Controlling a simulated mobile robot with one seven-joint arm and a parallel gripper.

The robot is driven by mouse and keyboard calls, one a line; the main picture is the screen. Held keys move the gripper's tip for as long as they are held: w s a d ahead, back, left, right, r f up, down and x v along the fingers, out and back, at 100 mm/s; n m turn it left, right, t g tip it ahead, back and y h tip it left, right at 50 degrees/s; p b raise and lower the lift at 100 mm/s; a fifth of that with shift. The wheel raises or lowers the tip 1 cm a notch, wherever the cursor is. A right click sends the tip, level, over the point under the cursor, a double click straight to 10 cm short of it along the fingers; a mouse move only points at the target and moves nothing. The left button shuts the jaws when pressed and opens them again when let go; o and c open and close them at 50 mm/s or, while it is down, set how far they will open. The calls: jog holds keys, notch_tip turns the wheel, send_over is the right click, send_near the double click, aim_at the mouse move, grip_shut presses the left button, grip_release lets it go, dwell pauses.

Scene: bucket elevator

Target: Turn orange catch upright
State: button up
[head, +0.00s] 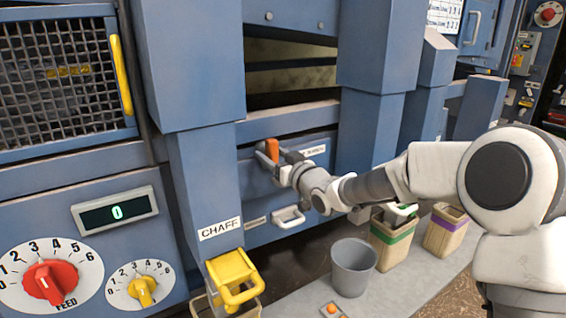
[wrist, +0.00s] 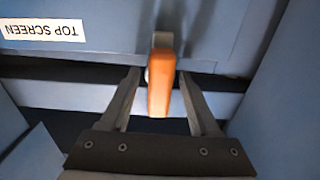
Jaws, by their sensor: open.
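The orange catch (head: 272,150) is on the blue front of the machine, just left of the "TOP SCREEN" label. In the wrist view the orange catch (wrist: 161,82) is a short bar on a grey mount, and it lies between my two fingers. My gripper (head: 277,158) is at the catch. In the wrist view my gripper (wrist: 160,78) is open, with one finger on each side of the catch and a visible gap to both. Part of the catch is hidden behind my gripper in the head view.
A white pull handle (head: 289,217) sits below on the blue front. A yellow chute flap (head: 233,275) is at the lower left. A grey bucket (head: 353,268) and bins (head: 392,240) stand on the floor below my arm. Blue posts flank the screen opening.

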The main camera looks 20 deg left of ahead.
jog(key=p+v, duration=0.2)
jog(key=v, duration=1.5)
jog(key=shift+s, duration=0.15)
